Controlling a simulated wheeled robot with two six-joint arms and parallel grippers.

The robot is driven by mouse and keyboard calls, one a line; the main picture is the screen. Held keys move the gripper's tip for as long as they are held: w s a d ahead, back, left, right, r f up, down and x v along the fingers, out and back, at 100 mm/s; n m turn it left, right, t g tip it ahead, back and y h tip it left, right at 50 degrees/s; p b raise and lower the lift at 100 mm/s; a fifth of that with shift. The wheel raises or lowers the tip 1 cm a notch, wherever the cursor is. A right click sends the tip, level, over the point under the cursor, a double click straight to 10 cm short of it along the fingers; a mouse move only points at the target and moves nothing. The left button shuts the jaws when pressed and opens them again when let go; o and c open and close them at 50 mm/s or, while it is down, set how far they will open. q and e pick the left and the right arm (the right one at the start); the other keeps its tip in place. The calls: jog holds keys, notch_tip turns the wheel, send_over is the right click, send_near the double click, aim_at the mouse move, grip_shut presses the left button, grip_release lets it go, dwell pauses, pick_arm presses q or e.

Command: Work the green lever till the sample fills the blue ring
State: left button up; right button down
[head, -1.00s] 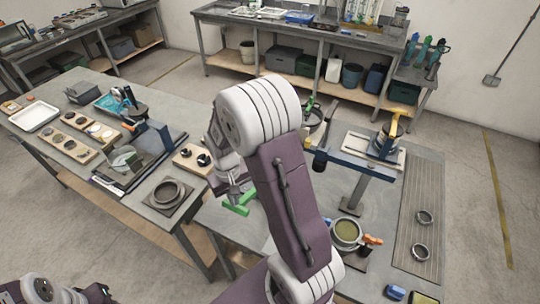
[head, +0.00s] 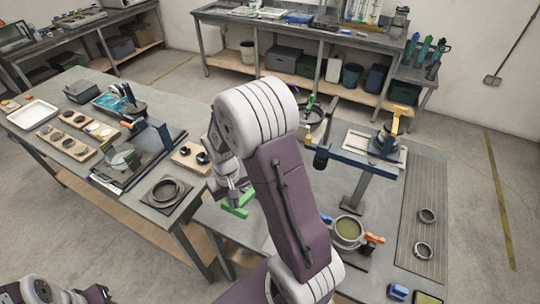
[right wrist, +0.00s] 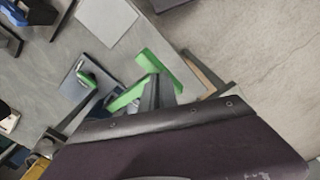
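My right gripper (head: 237,205) has green fingers and hangs over the left edge of the right bench. In the right wrist view its fingers (right wrist: 142,80) stand apart with nothing between them. A green handle (right wrist: 88,79) on a dark plate lies beyond them, clear of the fingers. I cannot make out a blue ring for sure. My left gripper is out of view.
A blue beam on a post (head: 352,158) stands mid-bench. A yellow-topped device (head: 388,137) is behind it. The left bench holds trays and a ring on a plate (head: 166,190). My right arm hides part of the bench.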

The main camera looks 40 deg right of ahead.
jog(key=shift+s+a+f+b, duration=0.1)
jog(key=shift+a+f+b, duration=0.1)
jog(key=shift+f+b, duration=1.3)
jog(key=shift+s+a+f+b, duration=0.15)
jog(key=shift+f+b, duration=0.7)
jog(key=shift+f, duration=1.1)
jog(key=shift+w+a, duration=0.1)
jog(key=shift+r, duration=0.1)
notch_tip(320, 180, up, 14)
jog(key=p, duration=1.4)
send_over(233, 213)
jog(key=w+d, duration=0.1)
jog(key=d, duration=0.1)
jog(key=shift+w+d+r, duration=0.1)
jog(key=shift+d+r, duration=0.05)
jog(key=shift+r, duration=0.05)
